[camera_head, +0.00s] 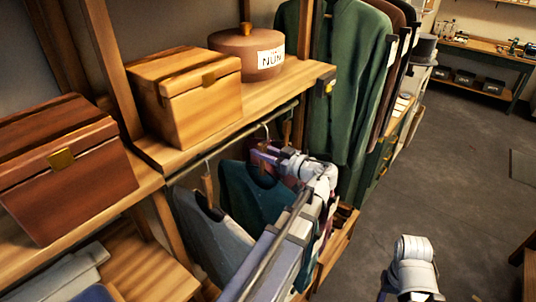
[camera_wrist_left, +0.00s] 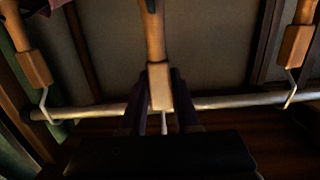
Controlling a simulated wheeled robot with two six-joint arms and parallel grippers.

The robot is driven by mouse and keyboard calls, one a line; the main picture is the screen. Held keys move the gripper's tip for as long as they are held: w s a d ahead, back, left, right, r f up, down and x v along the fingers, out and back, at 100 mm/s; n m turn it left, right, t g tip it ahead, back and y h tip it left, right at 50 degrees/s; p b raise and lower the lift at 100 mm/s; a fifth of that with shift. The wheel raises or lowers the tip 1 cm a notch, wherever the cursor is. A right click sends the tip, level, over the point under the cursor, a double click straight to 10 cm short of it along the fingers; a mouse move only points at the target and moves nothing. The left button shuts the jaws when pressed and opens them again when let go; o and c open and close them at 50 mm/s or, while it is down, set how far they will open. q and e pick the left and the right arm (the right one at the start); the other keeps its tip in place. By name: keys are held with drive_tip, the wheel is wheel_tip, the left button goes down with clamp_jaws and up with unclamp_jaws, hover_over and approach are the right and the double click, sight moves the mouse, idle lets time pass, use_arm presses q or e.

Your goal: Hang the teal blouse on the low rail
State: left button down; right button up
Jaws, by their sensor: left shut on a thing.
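The teal blouse (camera_head: 250,205) hangs below the shelf in the head view, partly hidden by my left arm. My left gripper (camera_head: 262,153) is at the top of the blouse, just below the low rail (camera_head: 225,148). In the left wrist view, my left gripper (camera_wrist_left: 163,112) is shut on a wooden hanger (camera_wrist_left: 157,82). The hanger's hook reaches the low rail (camera_wrist_left: 225,102), but whether it sits over the rail is hidden. My right gripper is not visible; only part of my right arm shows at the lower right.
A grey garment (camera_head: 210,235) hangs left of the blouse. Green coats (camera_head: 345,75) hang to the right. Above the rail, the shelf (camera_head: 290,88) holds a wooden box (camera_head: 185,95) and a round brown box (camera_head: 240,55). Open floor (camera_head: 440,160) lies to the right.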

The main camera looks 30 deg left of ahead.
use_arm(q)
drive_tip(key=shift+w+a, duration=0.15)
drive_tip(key=shift+a, duration=2.1)
drive_tip(key=shift+f+b, duration=0.85)
drive_tip(key=c, duration=0.6)
unclamp_jaws()
drive_tip(key=shift+o, duration=0.2)
drive_tip(key=shift+d, duration=0.15)
drive_tip(key=d, duration=0.7)
drive_tip(key=shift+s+d+r+p, duration=0.3)
drive_tip(key=shift+s+r+p, duration=0.05)
drive_tip(key=shift+p, duration=0.05)
